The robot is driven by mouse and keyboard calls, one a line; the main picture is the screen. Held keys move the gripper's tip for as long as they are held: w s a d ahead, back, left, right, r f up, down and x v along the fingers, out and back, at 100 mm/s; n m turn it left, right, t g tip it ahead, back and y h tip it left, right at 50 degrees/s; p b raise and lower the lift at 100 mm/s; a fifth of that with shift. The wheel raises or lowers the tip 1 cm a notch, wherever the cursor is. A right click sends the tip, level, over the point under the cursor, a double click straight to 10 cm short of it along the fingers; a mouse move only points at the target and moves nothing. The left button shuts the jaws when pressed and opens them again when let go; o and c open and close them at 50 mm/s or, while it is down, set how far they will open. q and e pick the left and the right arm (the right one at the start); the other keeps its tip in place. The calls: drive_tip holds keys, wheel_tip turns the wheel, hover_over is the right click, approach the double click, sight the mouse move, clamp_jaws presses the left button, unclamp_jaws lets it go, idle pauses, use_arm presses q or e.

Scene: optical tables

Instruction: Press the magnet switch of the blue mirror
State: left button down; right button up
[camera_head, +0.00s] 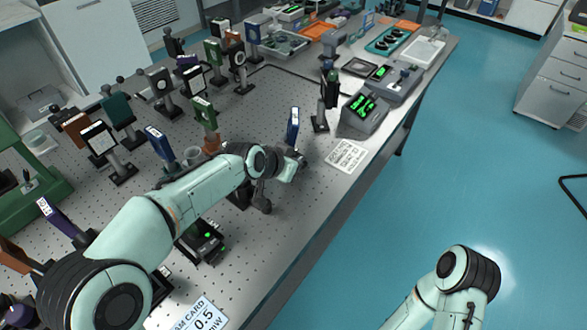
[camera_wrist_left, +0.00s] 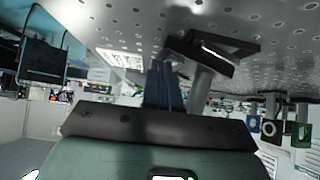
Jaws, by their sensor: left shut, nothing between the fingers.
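The blue mirror (camera_head: 293,126) stands upright near the table's front edge, just beyond my left gripper (camera_head: 299,160) in the head view. My left gripper hides its lower part there. In the left wrist view, which is upside down, my left gripper (camera_wrist_left: 163,85) is shut with nothing between its fingers. A grey post (camera_wrist_left: 198,90) and a black base (camera_wrist_left: 222,50) show close beside the fingertips, apparently the blue mirror's. I cannot make out the magnet switch or tell whether the fingertips touch the base. My right arm shows at the lower right, but its gripper is out of view.
A printed white card (camera_head: 347,155) lies right of the blue mirror. A grey device with a green display (camera_head: 364,108) and a dark post-mounted part (camera_head: 328,95) stand behind. Another blue-framed optic (camera_head: 158,142) and several mounts crowd the left. Open floor lies right of the table.

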use_arm(q)
drive_tip(key=shift+w+a+r, duration=0.1)
drive_tip(key=shift+w+a, duration=0.4)
drive_tip(key=shift+r+p, duration=0.45)
drive_tip(key=shift+p, duration=0.05)
drive_tip(key=shift+d+r, duration=0.15)
drive_tip(key=shift+r, duration=0.2)
